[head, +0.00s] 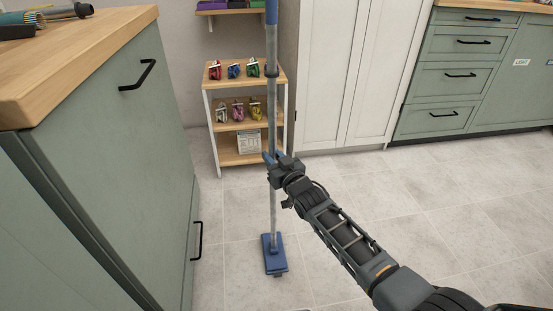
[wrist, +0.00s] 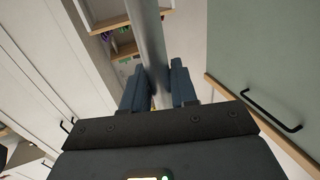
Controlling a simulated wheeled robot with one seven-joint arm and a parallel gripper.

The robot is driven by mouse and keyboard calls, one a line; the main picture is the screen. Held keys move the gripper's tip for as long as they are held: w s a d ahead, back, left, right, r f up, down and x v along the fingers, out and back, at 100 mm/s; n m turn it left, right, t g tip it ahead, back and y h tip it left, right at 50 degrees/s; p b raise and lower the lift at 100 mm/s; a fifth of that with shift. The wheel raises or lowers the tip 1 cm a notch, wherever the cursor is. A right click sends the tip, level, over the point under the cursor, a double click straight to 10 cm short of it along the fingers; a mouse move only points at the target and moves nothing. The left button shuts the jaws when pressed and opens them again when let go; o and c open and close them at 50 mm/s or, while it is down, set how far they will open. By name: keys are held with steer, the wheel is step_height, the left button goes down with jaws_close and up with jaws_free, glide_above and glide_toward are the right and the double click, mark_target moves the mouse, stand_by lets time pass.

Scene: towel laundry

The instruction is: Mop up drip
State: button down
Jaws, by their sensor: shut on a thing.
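A mop with a grey pole (head: 272,120) and a flat blue head (head: 274,254) stands upright in the head view, its head on or just above the tiled floor. My gripper (head: 271,160) is shut on the pole at about mid-height. In the wrist view, the pole (wrist: 150,50) runs up between the two blue fingers of my gripper (wrist: 158,88). I cannot make out any drip on the floor.
A green cabinet with a wooden top (head: 75,60) stands close on the left. A small shelf (head: 215,93) with colourful items is behind the mop. White doors (head: 345,75) and green drawers (head: 455,85) line the back. The tiled floor (head: 450,205) is clear on the right.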

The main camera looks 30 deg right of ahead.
steer(key=w+a+b, duration=0.2)
steer(key=a+b, duration=0.4)
steer(key=a, duration=0.2)
steer(key=shift+w+f, duration=0.15)
steer(key=shift+w, duration=0.2)
steer(key=shift+a, duration=0.1)
stand_by(0.3)
step_height(320, 180, up, 7)
steer(key=p, duration=0.5)
stand_by(1.1)
